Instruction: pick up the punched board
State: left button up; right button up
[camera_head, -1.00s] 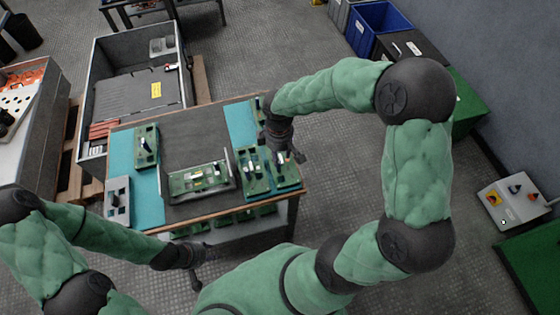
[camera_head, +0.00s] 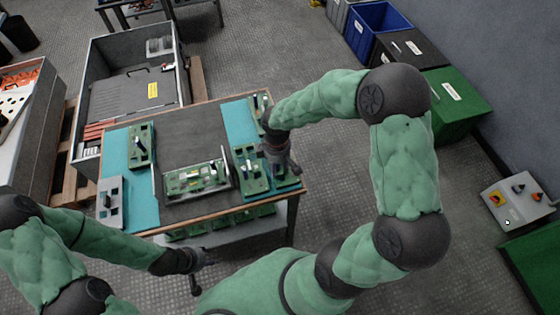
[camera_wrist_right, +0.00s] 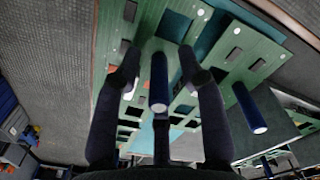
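Green boards with dark and pale rectangular openings or parts lie at the right of the table; I cannot tell for certain which one is the punched board. One green board (camera_head: 252,180) is beside my right gripper (camera_head: 284,168), which partly hides another at the table's right edge. In the right wrist view, my right gripper (camera_wrist_right: 158,68) is open, its fingers on either side of a blue cylinder (camera_wrist_right: 158,85) that stands on a green board (camera_wrist_right: 238,50). Contact is not clear. My left gripper (camera_head: 197,270) hangs before the table's front edge, away from the boards; its opening is unclear.
A framed green board (camera_head: 195,180) lies at the table's front middle. Another green board (camera_head: 141,147) and a grey plate (camera_head: 109,203) lie on the left blue mat. The dark table centre (camera_head: 200,130) is clear. Boards also sit on a shelf below.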

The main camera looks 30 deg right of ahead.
grip_shut()
jog(key=shift+r, duration=0.15)
jog(key=shift+r+p, duration=0.5)
jog(key=shift+r, duration=0.1)
notch_tip(320, 180, up, 2)
jog(key=shift+a+r+p, duration=0.15)
jog(key=shift+r+p, duration=0.1)
jog(key=shift+p, duration=0.45)
jog(key=s+a+r+p, duration=0.4)
jog(key=s+a+r, duration=0.3)
jog(key=a+r, duration=0.2)
jog(key=a, duration=0.2)
jog(key=shift+a+p, duration=0.3)
jog(key=shift+a, duration=0.1)
